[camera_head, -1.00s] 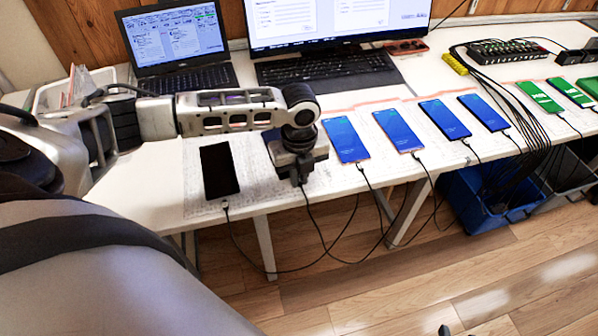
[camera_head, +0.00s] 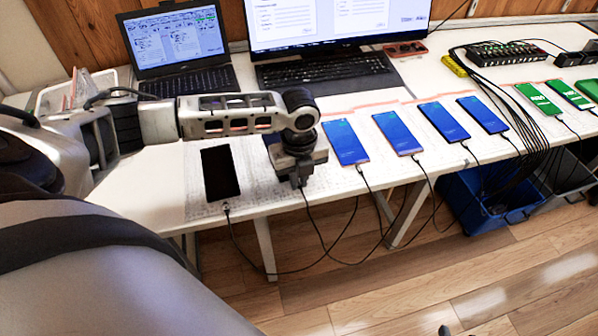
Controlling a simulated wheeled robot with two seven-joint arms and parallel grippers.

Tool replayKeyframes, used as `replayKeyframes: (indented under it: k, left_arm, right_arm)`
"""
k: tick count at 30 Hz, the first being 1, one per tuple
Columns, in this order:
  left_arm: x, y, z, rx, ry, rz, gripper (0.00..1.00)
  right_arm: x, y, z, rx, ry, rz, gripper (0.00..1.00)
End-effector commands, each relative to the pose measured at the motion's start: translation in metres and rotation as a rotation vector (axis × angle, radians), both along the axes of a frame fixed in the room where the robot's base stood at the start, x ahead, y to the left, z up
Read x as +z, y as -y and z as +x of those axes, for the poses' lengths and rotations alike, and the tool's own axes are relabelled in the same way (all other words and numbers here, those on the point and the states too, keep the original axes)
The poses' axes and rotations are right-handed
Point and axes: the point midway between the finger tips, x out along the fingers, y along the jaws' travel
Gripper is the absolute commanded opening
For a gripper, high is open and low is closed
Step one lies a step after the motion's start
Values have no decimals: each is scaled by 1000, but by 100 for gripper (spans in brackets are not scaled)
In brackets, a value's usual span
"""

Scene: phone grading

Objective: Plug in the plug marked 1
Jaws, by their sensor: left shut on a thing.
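My left gripper (camera_head: 299,180) points down at the table's front edge. It is shut on a cable plug, mostly hidden between the fingers; its black cable (camera_head: 309,213) hangs from there. A phone (camera_head: 270,137) lies under my gripper, mostly covered, with a blue strip showing. I cannot tell whether the plug sits in its port. No mark 1 is legible. Left of it lies a dark-screened phone (camera_head: 219,173) with a cable end (camera_head: 226,207) at its lower edge. To the right lie blue-screened phones (camera_head: 345,142), (camera_head: 397,133), (camera_head: 444,121), (camera_head: 482,115) with cables at their lower edges.
Green-screened phones (camera_head: 538,98) lie farther right. A laptop (camera_head: 180,50), a monitor (camera_head: 340,22) and a keyboard (camera_head: 325,70) stand behind. A cable hub (camera_head: 505,52) sits at the back right. Cables hang before the table.

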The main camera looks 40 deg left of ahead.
Motion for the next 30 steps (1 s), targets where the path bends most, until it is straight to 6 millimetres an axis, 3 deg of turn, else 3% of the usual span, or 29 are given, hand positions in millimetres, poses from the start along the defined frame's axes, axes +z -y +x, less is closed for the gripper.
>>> replayKeyframes:
  k: [24, 27, 30]
  left_arm:
    - [0, -1, 1, 0, 0, 0, 0]
    - [0, -1, 1, 0, 1, -1, 32]
    - [0, -1, 1, 0, 1, -1, 35]
  right_arm:
    - [3, 0, 0, 0, 1, -1, 36]
    - [3, 0, 0, 1, 0, -1, 36]
    - [3, 0, 0, 1, 0, -1, 36]
